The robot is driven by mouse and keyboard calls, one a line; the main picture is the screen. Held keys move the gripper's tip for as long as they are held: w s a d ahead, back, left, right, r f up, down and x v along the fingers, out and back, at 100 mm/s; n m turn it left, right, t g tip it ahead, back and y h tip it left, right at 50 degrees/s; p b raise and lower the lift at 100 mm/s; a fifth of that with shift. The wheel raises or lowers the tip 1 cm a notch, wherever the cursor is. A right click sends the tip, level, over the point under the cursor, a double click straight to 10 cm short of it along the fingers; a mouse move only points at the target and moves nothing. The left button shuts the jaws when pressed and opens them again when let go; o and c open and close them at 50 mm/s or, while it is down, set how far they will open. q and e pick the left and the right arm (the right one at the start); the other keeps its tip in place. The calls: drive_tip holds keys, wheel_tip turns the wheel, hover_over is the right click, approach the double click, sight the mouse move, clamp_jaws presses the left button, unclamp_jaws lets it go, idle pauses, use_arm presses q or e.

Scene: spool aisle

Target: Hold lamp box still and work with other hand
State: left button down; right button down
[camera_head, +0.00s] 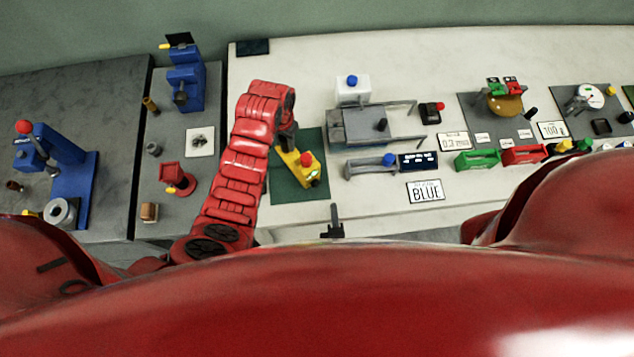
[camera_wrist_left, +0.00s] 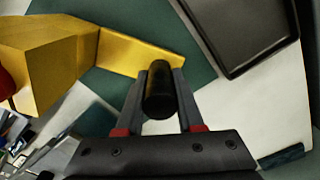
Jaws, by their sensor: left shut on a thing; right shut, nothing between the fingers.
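The lamp box appears to be the yellow body with a red dome (camera_head: 306,158), on a dark green mat (camera_head: 285,193) at the left of the pale bench. It also shows as a yellow block with a thin arm in the left wrist view (camera_wrist_left: 45,60). My left gripper (camera_head: 289,150) is at its far end, partly hidden by my arm. In the left wrist view its fingers are shut on a black round handle (camera_wrist_left: 159,90) beside the yellow arm. My right gripper (camera_head: 333,222) shows small and dark at the bench's front edge, shut and empty, apart from the lamp box.
Green (camera_head: 477,159) and red (camera_head: 524,154) bins stand further right. A dark bench with blue presses (camera_head: 186,80) is at left. Bench surface in front of the mat is bare.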

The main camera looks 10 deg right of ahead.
use_arm(q)
drive_tip(key=shift+c, duration=2.3)
unclamp_jaws()
drive_tip(key=shift+r, duration=0.1)
